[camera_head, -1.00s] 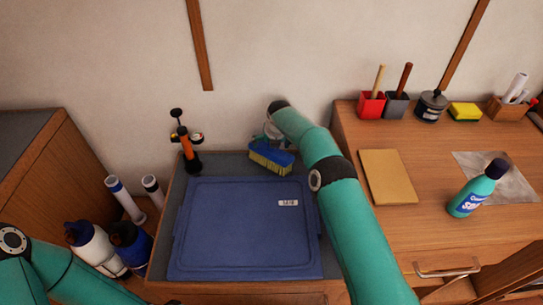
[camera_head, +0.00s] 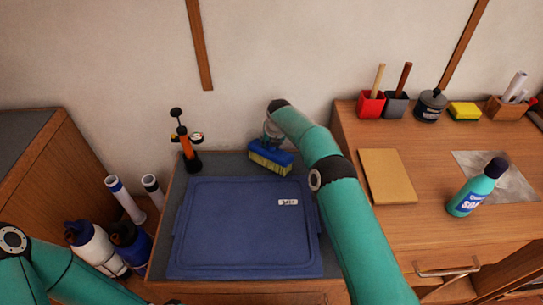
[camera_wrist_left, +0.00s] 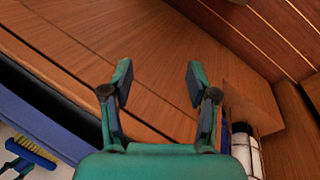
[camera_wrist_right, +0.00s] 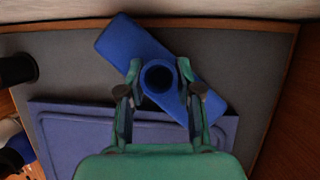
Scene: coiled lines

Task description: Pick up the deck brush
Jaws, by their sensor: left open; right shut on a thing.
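The deck brush (camera_head: 272,157) has a blue block and yellow bristles, and is at the back of the grey-topped cabinet against the wall. In the right wrist view its blue block (camera_wrist_right: 120,40) lies diagonally, with a round socket between my fingers. My right gripper (camera_wrist_right: 158,80) is shut on this socket. It also shows behind the brush in the head view (camera_head: 270,138). I cannot tell whether the bristles touch the surface. My left gripper (camera_wrist_left: 158,80) is open and empty, above wooden furniture. The brush shows at the lower left of the left wrist view (camera_wrist_left: 32,152).
A blue lid (camera_head: 245,230) covers most of the grey cabinet top (camera_head: 225,163). An orange and black pump (camera_head: 186,142) stands left of the brush. A wooden counter (camera_head: 430,165) at the right holds a teal bottle (camera_head: 475,190) and a tan board (camera_head: 387,176).

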